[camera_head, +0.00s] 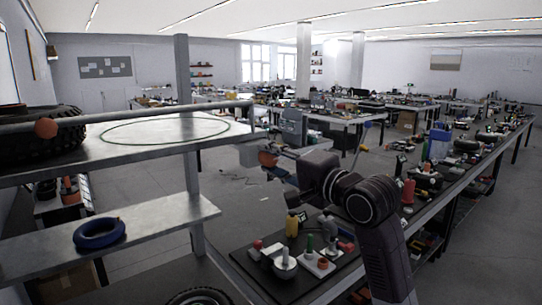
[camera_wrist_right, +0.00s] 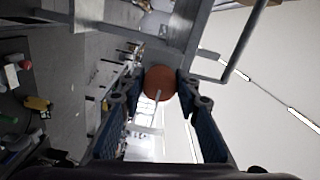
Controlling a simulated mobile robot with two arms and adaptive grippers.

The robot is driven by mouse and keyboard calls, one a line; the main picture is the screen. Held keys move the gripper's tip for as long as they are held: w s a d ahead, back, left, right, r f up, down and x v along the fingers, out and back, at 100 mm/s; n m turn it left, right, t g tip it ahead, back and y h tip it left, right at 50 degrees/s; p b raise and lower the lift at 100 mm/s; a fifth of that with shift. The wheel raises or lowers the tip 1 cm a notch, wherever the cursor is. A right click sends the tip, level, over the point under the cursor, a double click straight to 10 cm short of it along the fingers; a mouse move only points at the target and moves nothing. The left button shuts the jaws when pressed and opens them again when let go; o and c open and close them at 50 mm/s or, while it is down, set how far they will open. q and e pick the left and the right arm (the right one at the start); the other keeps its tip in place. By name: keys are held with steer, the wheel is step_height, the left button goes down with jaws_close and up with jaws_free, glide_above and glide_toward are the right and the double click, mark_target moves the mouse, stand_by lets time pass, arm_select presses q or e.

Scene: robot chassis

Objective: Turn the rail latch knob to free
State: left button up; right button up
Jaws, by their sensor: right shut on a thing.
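The rail latch knob (camera_head: 268,158) is a round orange-brown knob at the right end of the shelf rail. My right gripper (camera_head: 273,166) reaches it from the right, its fingers mostly hidden behind my arm. In the right wrist view the knob (camera_wrist_right: 160,83) sits between the two blue fingertips of the right gripper (camera_wrist_right: 161,88), which are shut on it. A thin light line shows on the knob's face. A similar orange knob (camera_head: 46,128) is at the left end of the rail (camera_head: 150,115). My left gripper is not in view.
The grey shelf rack (camera_head: 130,227) stands at left, with a blue ring (camera_head: 99,233), a tyre (camera_head: 40,145) and a green hoop (camera_head: 166,131). A cluttered bench (camera_head: 460,165) runs along the right. A dark board (camera_head: 255,268) with small items lies below my arm.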

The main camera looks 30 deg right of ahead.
stand_by(0.4)
steer(key=o, duration=1.1)
steer(key=shift+o, duration=0.2)
steer(key=shift+d, duration=0.1)
steer(key=shift+s, duration=0.2)
steer(key=s, duration=1.1)
steer(key=shift+s+d, duration=0.35)
steer(key=shift+d, duration=0.1)
